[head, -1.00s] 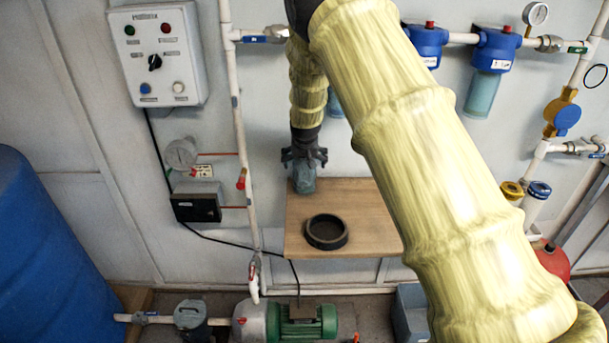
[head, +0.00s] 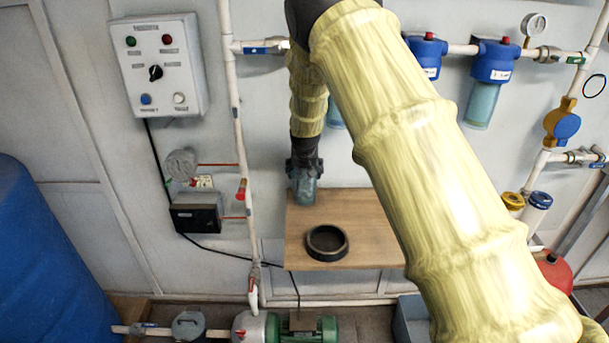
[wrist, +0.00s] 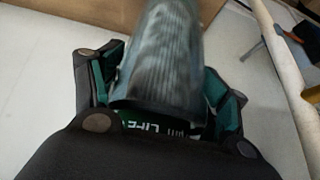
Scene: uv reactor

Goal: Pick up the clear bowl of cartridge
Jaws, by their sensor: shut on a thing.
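The clear bowl (head: 304,188) shows in the head view as a grey-blue see-through cup at the left back of the wooden shelf (head: 365,225). My gripper (head: 304,168) points down over it and is shut on its upper part. In the wrist view the bowl (wrist: 160,60) is a ribbed, greyish clear cylinder between the two fingers of my gripper (wrist: 165,95). I cannot tell whether its bottom touches the shelf.
A black ring (head: 327,242) lies on the shelf in front of the bowl. A white vertical pipe (head: 236,130) runs close on the left. Blue-capped filter housings (head: 487,80) hang on the wall at the right. A green pump (head: 308,328) stands below the shelf.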

